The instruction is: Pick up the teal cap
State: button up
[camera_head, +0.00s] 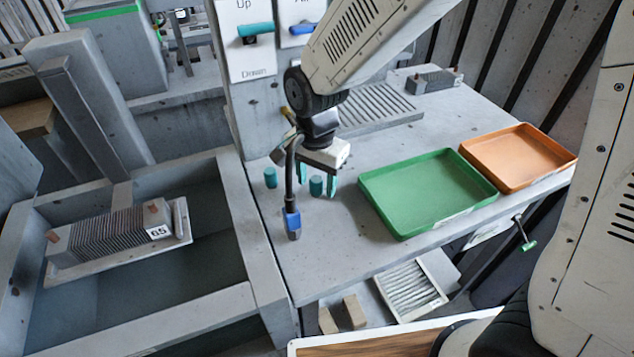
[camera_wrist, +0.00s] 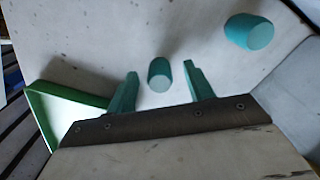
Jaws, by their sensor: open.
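Two teal caps stand on the grey worktop (camera_head: 400,170). One teal cap (camera_head: 316,186) is right under my gripper (camera_head: 317,181); the other cap (camera_head: 270,177) stands to its left. My gripper is open and points down, with a teal finger on each side of the nearer cap. In the wrist view this cap (camera_wrist: 159,75) appears between the two fingertips of my gripper (camera_wrist: 160,71), with gaps on both sides. The other cap (camera_wrist: 249,32) is at upper right there, outside the fingers. I cannot tell how far down the fingertips reach.
A green tray (camera_head: 378,212) and an orange tray (camera_head: 480,150) lie empty to the right. A dark upright piece with a blue end (camera_head: 292,222) is close in front of my gripper. A finned block (camera_head: 110,237) sits in the trough at left. Switch panels (camera_head: 245,60) stand behind.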

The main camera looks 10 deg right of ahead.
aim_at(316, 179)
jog(key=c, duration=1.1)
jog(key=shift+o, duration=0.2)
notch_tip(316, 179, up, 10)
jog(key=shift+f, duration=0.1)
